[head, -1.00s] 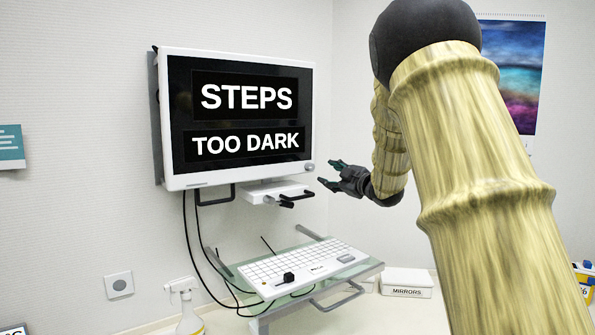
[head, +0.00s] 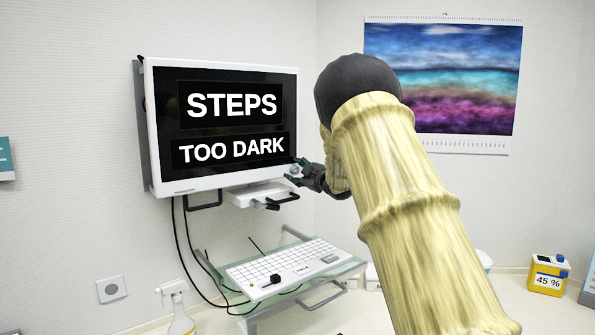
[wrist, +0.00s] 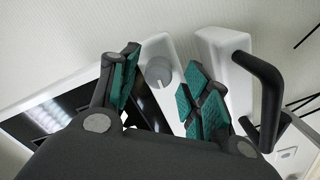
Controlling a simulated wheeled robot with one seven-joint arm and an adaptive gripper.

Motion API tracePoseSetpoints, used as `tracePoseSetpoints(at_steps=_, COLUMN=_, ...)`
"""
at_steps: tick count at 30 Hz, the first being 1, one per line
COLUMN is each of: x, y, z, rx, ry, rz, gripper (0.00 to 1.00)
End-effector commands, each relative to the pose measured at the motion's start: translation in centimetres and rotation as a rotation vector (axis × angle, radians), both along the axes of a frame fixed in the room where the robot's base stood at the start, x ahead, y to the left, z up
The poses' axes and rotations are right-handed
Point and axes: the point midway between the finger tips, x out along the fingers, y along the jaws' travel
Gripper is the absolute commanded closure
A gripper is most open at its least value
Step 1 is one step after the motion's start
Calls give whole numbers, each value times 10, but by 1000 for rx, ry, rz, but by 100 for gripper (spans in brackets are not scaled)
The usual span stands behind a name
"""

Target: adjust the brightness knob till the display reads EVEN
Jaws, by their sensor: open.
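The display (head: 228,132) is a white-framed black screen on the wall. It reads STEPS on top and TOO DARK below. The brightness knob (head: 295,170) is a small grey round knob at the lower right corner of the frame. In the wrist view the knob (wrist: 158,71) sits between and just beyond the two teal-padded fingers. My gripper (head: 296,169) is at that corner, reaching in from the right. It is open, and in the wrist view its fingers (wrist: 155,90) stand apart with a gap on both sides of the knob.
A white bracket with a black handle (head: 264,196) sticks out below the display; in the wrist view a black handle (wrist: 262,75) is close to the right finger. A keyboard (head: 284,266) on a glass shelf lies below. A yellow box (head: 548,276) stands at right.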

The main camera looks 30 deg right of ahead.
Motion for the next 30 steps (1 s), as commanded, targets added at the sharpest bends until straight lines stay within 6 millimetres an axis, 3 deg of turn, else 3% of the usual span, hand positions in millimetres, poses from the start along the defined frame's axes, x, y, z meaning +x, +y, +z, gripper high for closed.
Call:
tracePoseSetpoints(at_steps=7, x=-1, y=-2, z=0, rx=1, ry=0, rz=-3, gripper=53)
tracePoseSetpoints(at_steps=15, x=0, y=-1, z=0, rx=0, ry=-1, rz=-1, gripper=99)
tracePoseSetpoints(at_steps=23, x=-1, y=-2, z=2, rx=38, ry=1, rz=-1, gripper=99)
tracePoseSetpoints(at_steps=30, x=-1, y=-2, z=4, rx=259, ry=18, rz=-1, gripper=99)
